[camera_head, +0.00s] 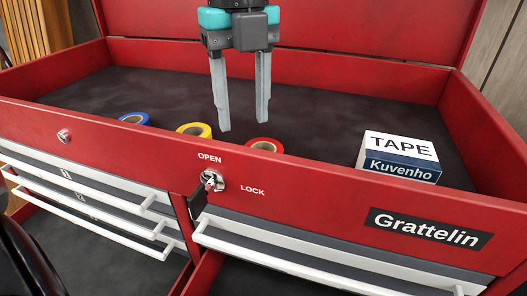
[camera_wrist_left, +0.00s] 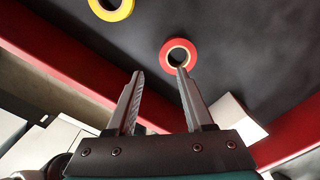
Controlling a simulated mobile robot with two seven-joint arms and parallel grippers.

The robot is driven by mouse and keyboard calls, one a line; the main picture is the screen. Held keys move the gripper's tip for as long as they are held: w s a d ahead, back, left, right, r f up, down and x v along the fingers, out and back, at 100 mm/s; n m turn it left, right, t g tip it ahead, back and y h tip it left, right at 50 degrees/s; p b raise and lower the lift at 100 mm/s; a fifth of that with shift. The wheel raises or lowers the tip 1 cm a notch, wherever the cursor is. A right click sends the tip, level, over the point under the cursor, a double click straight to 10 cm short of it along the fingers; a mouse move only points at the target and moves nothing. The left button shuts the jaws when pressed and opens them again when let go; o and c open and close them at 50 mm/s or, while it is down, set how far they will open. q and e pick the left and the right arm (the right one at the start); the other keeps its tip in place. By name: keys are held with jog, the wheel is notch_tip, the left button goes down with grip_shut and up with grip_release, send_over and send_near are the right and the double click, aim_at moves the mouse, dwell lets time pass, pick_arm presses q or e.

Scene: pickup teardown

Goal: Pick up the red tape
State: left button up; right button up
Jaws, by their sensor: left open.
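The red tape (camera_head: 264,145) is a roll lying on the dark liner of the red toolbox's top tray, partly hidden by the front wall in the head view. In the left wrist view the red tape (camera_wrist_left: 179,54) shows whole, just beyond the fingertips and nearer the right-hand finger. My left gripper (camera_head: 243,124) is open and empty, pointing down into the tray, above and a little left of the red tape in the head view. It also shows in the left wrist view (camera_wrist_left: 160,74). My right gripper is not clearly in view.
A yellow tape (camera_head: 195,129) and a blue tape (camera_head: 134,117) lie left of the red one. A white and blue tape box (camera_head: 399,158) stands at the right. The tray's red front wall (camera_head: 330,185) is close to the tapes. The liner behind them is clear.

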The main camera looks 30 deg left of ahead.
aim_at(249, 144)
pick_arm(q)
jog(key=shift+w+d+f+p, duration=0.1)
jog(key=shift+w+f+p, duration=0.15)
jog(key=shift+f, duration=1.35)
jog(key=shift+w+f+p, duration=0.1)
jog(key=shift+f+p, duration=0.1)
jog(key=shift+f, duration=1.4)
grip_shut()
